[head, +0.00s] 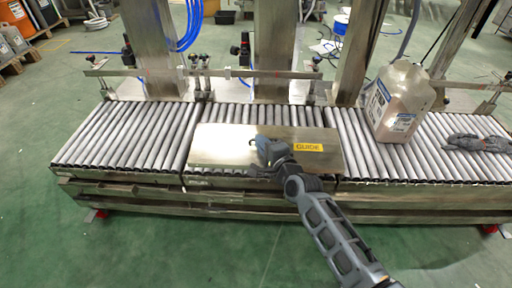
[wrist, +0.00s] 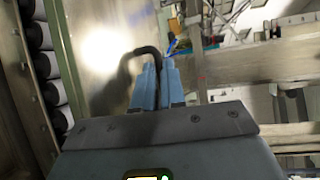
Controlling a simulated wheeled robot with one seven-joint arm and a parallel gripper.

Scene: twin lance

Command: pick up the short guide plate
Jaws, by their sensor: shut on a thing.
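The short guide plate (head: 222,145) is a flat metal sheet with a yellow GUIDE label (head: 308,148). It lies over the middle rollers in the head view, and I cannot tell whether it is slightly raised. In the wrist view its shiny surface (wrist: 92,80) fills the upper left. My gripper (head: 262,146) is over the plate, left of the label. In the wrist view the pale blue fingers (wrist: 158,72) are shut on the plate's dark curved handle (wrist: 146,51). The arm hides part of the plate's front edge.
Roller conveyor (head: 120,140) runs on both sides of the plate. A plastic jug (head: 400,102) stands on the right rollers, with grey gloves (head: 478,143) farther right. A metal rail (head: 250,73) and steel posts (head: 273,50) stand behind. Green floor in front is clear.

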